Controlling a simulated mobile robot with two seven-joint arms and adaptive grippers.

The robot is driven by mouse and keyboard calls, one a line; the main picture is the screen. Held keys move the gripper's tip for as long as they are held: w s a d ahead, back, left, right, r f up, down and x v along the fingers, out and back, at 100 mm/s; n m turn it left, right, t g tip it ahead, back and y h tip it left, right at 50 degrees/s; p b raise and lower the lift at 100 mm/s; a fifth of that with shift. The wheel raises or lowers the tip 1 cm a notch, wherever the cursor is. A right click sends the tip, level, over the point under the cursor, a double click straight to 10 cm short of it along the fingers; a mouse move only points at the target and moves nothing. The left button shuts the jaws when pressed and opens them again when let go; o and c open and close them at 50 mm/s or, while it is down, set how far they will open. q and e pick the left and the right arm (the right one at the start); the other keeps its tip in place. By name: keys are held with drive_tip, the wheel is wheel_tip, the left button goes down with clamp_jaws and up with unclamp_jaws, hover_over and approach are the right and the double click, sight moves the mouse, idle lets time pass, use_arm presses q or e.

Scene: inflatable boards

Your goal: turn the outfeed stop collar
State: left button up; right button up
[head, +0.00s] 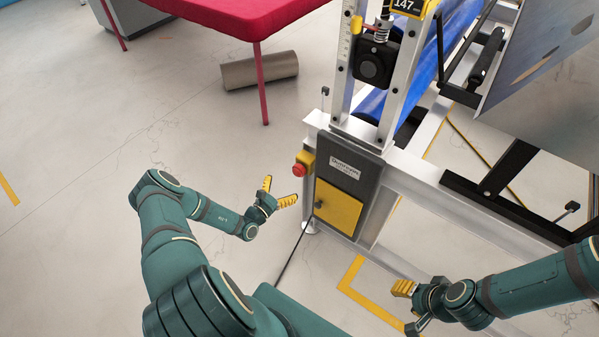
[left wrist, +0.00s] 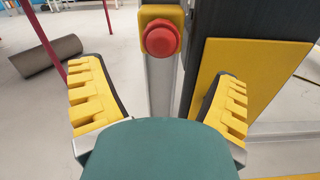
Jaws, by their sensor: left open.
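No part is plainly marked as the outfeed stop collar. A black block with a round dark knob (head: 370,68) sits on the upright scaled frame of the machine, under a spring. My left gripper (head: 278,192) is open and empty, low in front of the machine and well below that block. In the left wrist view its two yellow-padded fingers (left wrist: 162,100) stand wide apart, with a red button (left wrist: 161,38) beyond them. My right gripper (head: 409,307) is low at the right, its fingers apart with nothing seen between them.
The red button (head: 299,169) is on a yellow box beside the dark cabinet with a yellow panel (head: 337,207). White rails (head: 455,205) run right.

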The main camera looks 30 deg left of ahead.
sight(296, 174)
use_arm(q)
drive_tip(key=w, duration=0.3)
drive_tip(key=w+b, duration=0.1)
drive_tip(key=w, duration=0.2)
drive_tip(key=w+d, duration=0.1)
drive_tip(key=w, duration=0.2)
drive_tip(key=shift+w+b, duration=0.25)
drive_tip(key=shift+b, duration=0.15)
drive_tip(key=c, duration=1.2)
